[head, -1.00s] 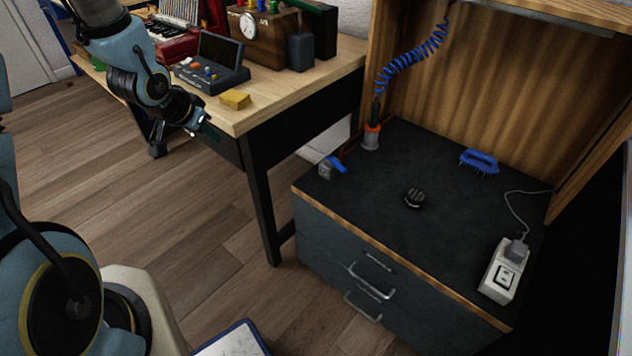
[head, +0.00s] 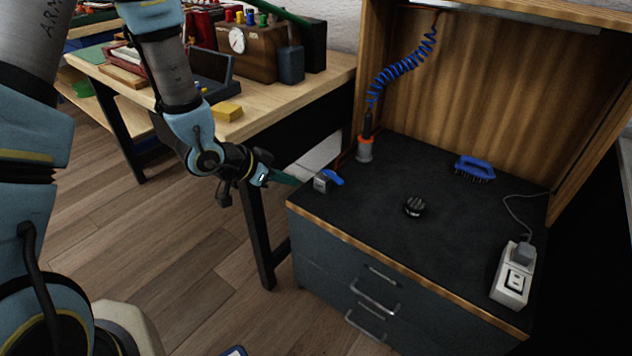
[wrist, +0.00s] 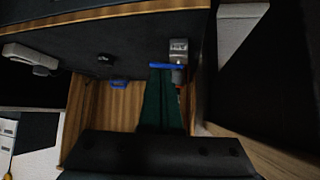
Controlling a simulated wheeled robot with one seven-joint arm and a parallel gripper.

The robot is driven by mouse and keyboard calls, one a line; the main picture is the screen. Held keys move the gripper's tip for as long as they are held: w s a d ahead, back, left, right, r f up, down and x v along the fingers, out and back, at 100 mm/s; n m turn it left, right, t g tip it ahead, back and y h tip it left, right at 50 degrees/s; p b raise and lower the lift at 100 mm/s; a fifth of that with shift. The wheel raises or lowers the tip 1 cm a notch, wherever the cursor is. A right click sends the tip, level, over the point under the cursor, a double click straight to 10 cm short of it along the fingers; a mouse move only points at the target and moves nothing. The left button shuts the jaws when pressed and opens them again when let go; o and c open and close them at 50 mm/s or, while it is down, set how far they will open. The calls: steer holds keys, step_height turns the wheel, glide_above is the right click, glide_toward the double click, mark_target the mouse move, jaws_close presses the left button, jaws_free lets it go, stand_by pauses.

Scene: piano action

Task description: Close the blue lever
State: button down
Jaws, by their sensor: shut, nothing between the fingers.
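The blue lever (head: 334,178) sits on a small grey block (head: 321,184) at the left front corner of the dark cabinet top. In the head view the lever slants upward from the block. In the wrist view the blue lever (wrist: 162,66) lies across in front of my fingertips, beside its grey body (wrist: 178,48). My gripper (head: 294,182) is shut and empty, just left of the grey block in the head view. Its green fingers also show in the wrist view (wrist: 161,72), pointing at the lever. I cannot tell whether they touch it.
On the cabinet top (head: 375,215) are a black knob (head: 414,207), a blue brush (head: 474,168), a white socket box (head: 513,277) and an orange-ringed holder (head: 365,148) with a coiled blue cord. A wooden workbench (head: 300,95) stands to the left. The cabinet's middle is mostly clear.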

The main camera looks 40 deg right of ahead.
mark_target(336, 181)
steer(key=x, duration=0.9)
steer(key=shift+f, duration=0.1)
steer(key=d, duration=0.3)
steer(key=shift+d+f, duration=0.1)
steer(key=shift+d, duration=0.65)
steer(key=shift+s+d, duration=0.1)
steer(key=shift+s+d, duration=0.4)
steer(key=shift+d, duration=0.3)
steer(key=shift+w+a, duration=0.1)
